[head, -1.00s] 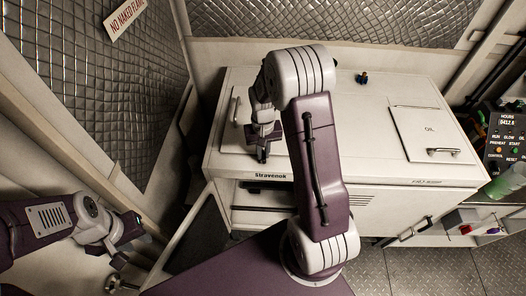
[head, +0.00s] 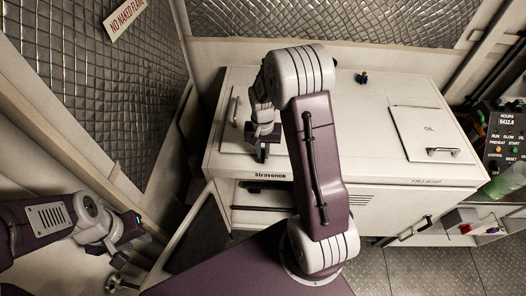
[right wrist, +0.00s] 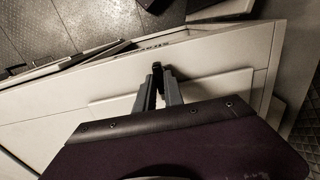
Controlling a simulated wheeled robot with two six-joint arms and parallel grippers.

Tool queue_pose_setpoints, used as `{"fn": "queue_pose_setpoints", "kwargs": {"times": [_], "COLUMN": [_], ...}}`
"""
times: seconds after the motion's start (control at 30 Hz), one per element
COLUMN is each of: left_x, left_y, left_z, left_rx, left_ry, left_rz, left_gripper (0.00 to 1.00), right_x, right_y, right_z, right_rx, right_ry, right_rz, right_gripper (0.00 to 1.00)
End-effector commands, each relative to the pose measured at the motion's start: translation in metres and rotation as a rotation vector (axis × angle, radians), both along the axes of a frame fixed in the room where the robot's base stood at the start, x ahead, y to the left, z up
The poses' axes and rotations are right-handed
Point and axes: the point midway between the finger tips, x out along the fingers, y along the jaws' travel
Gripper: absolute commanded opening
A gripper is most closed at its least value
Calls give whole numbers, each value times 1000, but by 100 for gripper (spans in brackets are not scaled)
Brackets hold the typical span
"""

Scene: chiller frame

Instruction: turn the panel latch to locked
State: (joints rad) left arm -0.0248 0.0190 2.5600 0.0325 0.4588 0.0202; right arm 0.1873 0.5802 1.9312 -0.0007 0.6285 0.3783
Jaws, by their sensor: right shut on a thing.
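My right gripper (head: 262,151) is at the front left of the white cabinet top, beside a pale panel with a bar handle (head: 233,108). In the right wrist view its two grey fingers (right wrist: 158,92) are closed around a small dark piece (right wrist: 157,68), which seems to be the panel latch. The fingers and wrist cover most of it, so its turn angle cannot be read. My left arm (head: 45,222) is at the lower left, away from the cabinet, and its fingertips are not clear.
The white cabinet (head: 365,130) also carries an OIL panel (head: 428,130) with a handle and a small dark fitting (head: 361,78). A control box (head: 505,135) and a green bottle (head: 508,182) stand at right. Quilted walls close in the left and back.

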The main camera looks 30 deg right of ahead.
Motion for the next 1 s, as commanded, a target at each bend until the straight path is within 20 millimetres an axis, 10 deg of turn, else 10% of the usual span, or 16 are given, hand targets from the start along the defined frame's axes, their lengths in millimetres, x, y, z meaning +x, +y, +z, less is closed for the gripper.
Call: {"fn": "queue_pose_setpoints", "kwargs": {"times": [0.07,0.17,0.53,1.0], "left_x": [0,0,0,0], "left_y": [0,0,0,0], "left_z": [-1,0,-2,-12], "left_rx": [0,0,0,0], "left_ry": [0,0,0,0], "left_rz": [0,0,0,0], "left_gripper": [34,34,34,34], "right_x": [-3,-3,0,-1], "right_y": [1,1,0,1], "right_z": [-2,-2,7,88], "right_rx": [3,3,0,2], "right_ry": [9,9,0,5], "right_rz": [-3,-3,-1,-1], "right_gripper": [0,35,35,35]}}
